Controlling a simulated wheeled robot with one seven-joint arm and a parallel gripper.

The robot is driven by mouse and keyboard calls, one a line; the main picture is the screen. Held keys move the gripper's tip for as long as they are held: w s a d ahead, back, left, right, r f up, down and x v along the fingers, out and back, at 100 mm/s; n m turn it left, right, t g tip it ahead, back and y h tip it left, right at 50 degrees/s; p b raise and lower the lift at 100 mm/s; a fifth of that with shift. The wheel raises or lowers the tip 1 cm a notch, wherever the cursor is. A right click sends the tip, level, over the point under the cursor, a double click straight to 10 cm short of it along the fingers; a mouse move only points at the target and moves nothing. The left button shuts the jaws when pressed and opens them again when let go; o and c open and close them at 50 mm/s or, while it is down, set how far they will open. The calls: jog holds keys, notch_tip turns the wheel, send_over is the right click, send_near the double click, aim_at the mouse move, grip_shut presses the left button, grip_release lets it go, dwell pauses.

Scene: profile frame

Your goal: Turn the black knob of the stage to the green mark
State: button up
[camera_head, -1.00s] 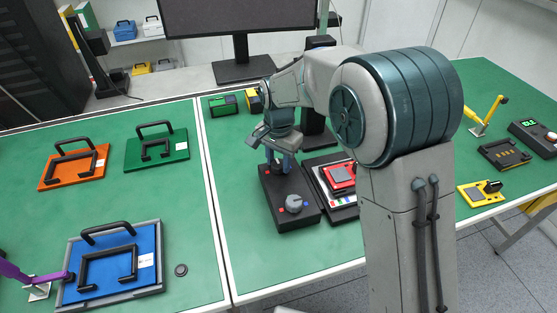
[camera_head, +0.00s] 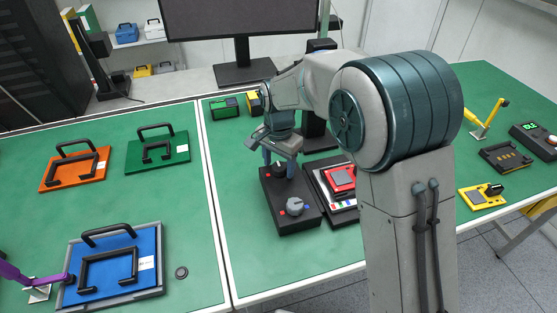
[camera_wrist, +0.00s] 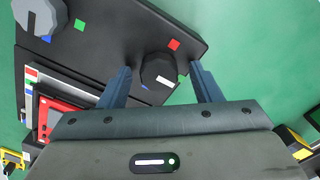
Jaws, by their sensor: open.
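The stage is a black box (camera_head: 285,220) on the green table; its top also shows in the wrist view (camera_wrist: 105,50). Its black knob (camera_wrist: 158,68) has a white pointer stripe on the side toward my gripper. A red mark (camera_wrist: 174,44) lies beyond the knob, and a blue mark (camera_wrist: 145,87) lies partly hidden beside it. A small green mark seems to show by the knob's right side, near the stripe. My gripper (camera_wrist: 161,70) is open, with one finger on each side of the black knob. Contact with the knob cannot be told. In the head view my gripper (camera_head: 279,163) is above the stage's far end.
A grey knob (camera_head: 294,206) with its own coloured marks is on the stage's near end. A black device with a red block (camera_head: 341,178) stands close to the right. A monitor stand (camera_head: 245,70) is behind.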

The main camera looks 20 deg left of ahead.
aim_at(279, 166)
notch_tip(279, 166, up, 14)
dwell(0.5)
